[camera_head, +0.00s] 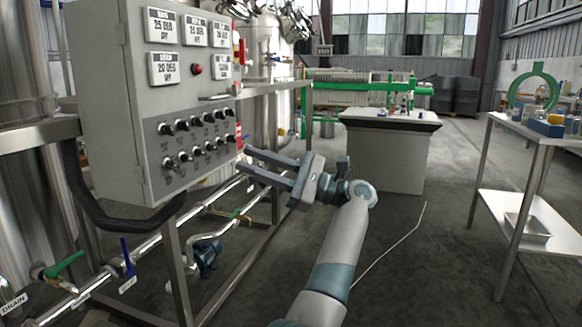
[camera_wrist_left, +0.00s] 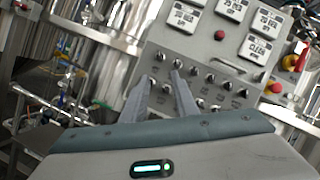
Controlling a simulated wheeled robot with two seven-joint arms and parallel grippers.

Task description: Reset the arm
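My left gripper (camera_head: 244,160) reaches in from the lower middle of the head view, its two long grey fingers pointing left at the lower right edge of a grey control panel (camera_head: 110,100). The fingers are apart with a clear gap and nothing visible between them. In the left wrist view the open fingers (camera_wrist_left: 160,78) point at the panel's rows of black knobs (camera_wrist_left: 210,77). I cannot tell how far the tips are from the knobs. My right gripper is not in view.
The panel carries labelled displays (camera_head: 161,25) and a red button (camera_head: 197,69). Below it are a metal frame, pipes and valves with green (camera_head: 62,265) and blue handles. A white-sided bench (camera_head: 380,155) and a steel table (camera_head: 540,132) stand right. The floor between is mostly clear.

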